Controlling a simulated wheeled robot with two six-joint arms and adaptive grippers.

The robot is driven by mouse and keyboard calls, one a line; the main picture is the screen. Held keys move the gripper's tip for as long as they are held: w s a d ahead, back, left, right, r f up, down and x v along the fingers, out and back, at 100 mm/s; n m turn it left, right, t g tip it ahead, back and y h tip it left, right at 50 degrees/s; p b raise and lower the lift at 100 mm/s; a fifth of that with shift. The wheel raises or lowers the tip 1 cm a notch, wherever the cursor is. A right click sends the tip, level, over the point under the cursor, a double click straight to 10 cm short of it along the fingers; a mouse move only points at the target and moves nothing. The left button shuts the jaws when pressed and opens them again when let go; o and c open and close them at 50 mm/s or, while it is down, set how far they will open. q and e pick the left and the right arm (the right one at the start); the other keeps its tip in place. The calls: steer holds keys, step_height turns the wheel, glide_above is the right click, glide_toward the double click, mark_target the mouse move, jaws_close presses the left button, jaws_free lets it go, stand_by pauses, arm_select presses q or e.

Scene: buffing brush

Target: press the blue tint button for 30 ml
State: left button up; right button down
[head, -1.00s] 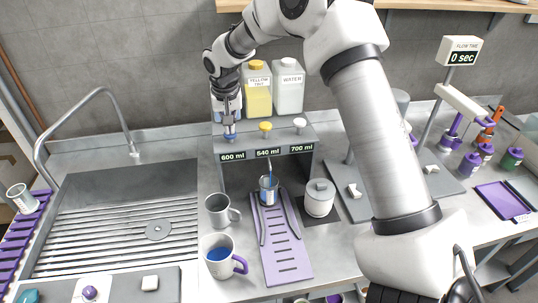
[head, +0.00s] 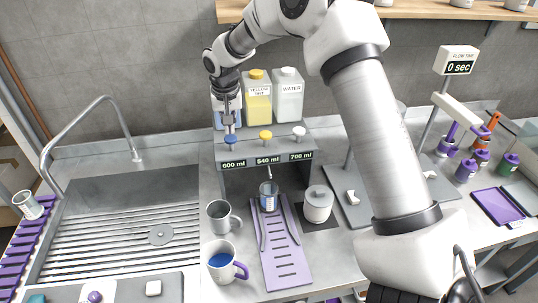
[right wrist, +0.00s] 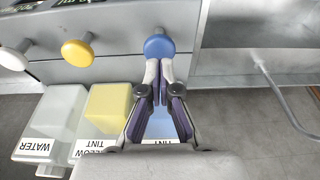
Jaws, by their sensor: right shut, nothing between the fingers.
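The blue tint button (head: 231,140) is a blue knob on the grey dispenser (head: 310,129), above a label reading 600 ml. It also shows in the right wrist view (right wrist: 159,46). My right gripper (head: 229,126) is shut and empty, its fingertips pointing down just above the knob. In the right wrist view its tips (right wrist: 158,66) overlap the knob's edge; whether they touch it I cannot tell. A small container (head: 268,200) with blue liquid stands under the spout (head: 269,171). No stream shows now. My left gripper is out of view.
The yellow button (head: 266,136) and white button (head: 299,132) stand to the right, labelled 540 ml and 700 ml. Bottles stand behind them. A grey mug (head: 219,216), a mug of blue liquid (head: 221,260) and a lidded white jar (head: 318,204) stand in front.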

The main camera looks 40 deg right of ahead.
mark_target(231, 137)
steer(key=shift+f, duration=0.15)
steer(key=shift+f+b, duration=0.75)
steer(key=shift+f, duration=0.75)
steer(key=shift+r, duration=0.1)
steer(key=shift+r+p, duration=1.55)
steer(key=shift+r, duration=0.05)
